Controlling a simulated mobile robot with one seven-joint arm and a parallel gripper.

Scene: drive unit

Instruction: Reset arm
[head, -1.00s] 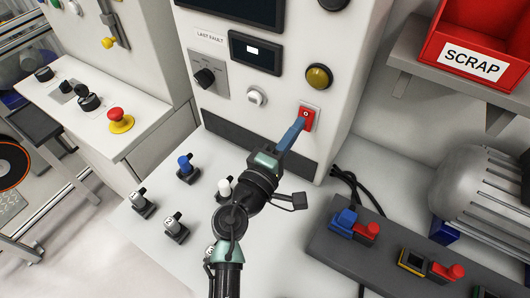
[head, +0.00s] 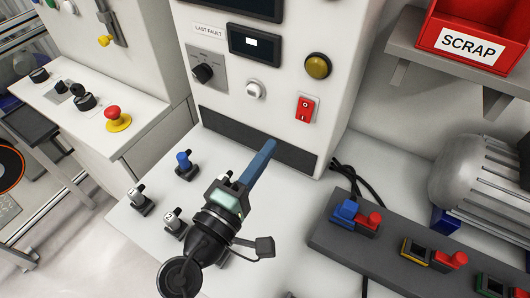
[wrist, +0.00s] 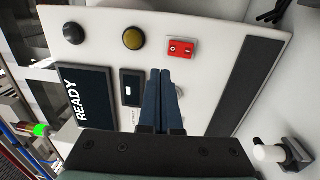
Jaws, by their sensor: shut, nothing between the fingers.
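My gripper (head: 268,147) is shut and empty, its blue fingers together, above the white console's worktop. In the head view it is in front of the dark strip at the foot of the upright panel, below and left of the red rocker switch (head: 305,108). It is apart from the switch. In the wrist view the closed fingers (wrist: 161,75) point at the panel, and the red switch (wrist: 181,47) is beyond and slightly right of them. The display (wrist: 83,101) there reads READY.
Small switches, one blue-topped (head: 184,161) and one white-topped (head: 136,194), stand on the worktop left of my arm. A dark bar with coloured plugs (head: 390,250) lies right. A red SCRAP bin (head: 475,35) sits on a shelf. A red emergency button (head: 114,113) is at left.

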